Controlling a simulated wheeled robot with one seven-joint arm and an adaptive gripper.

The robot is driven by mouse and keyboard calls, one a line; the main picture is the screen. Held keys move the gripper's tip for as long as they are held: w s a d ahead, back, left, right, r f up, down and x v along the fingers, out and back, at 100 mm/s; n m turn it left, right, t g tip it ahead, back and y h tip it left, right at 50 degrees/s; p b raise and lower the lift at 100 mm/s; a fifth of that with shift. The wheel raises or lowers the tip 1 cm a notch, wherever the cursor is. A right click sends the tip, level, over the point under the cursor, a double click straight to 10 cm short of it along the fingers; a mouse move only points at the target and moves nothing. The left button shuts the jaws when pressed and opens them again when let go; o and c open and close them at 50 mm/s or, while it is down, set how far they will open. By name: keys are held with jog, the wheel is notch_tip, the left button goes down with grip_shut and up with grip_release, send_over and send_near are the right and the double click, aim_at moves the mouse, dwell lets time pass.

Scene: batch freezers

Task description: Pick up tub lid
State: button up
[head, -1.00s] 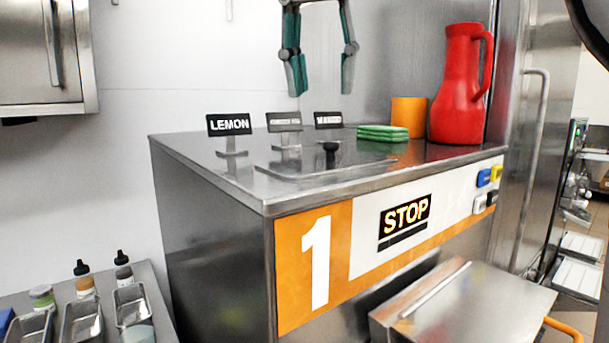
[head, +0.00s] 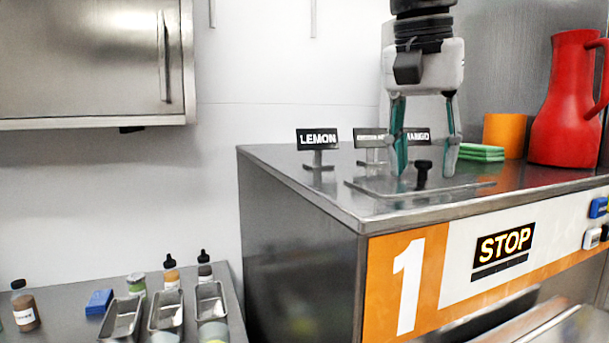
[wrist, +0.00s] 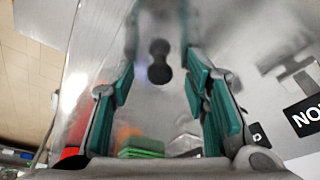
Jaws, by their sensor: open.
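The tub lid (head: 370,187) is a flat metal plate on top of the freezer, with a black knob (head: 422,173) standing up from it. My gripper (head: 425,172) is open and points down over the lid, its teal-padded fingers on either side of the knob in the head view. In the wrist view the knob (wrist: 159,62) shows beyond the gap between the open fingers (wrist: 160,95). I cannot tell whether the fingertips touch the lid.
Label stands, including LEMON (head: 318,139), stand behind the lid. Green cloths (head: 481,153), an orange cup (head: 503,134) and a red pitcher (head: 568,105) stand to its right. A side counter with metal trays (head: 165,310) and bottles is at lower left.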

grip_shut()
jog(key=shift+r, duration=0.15)
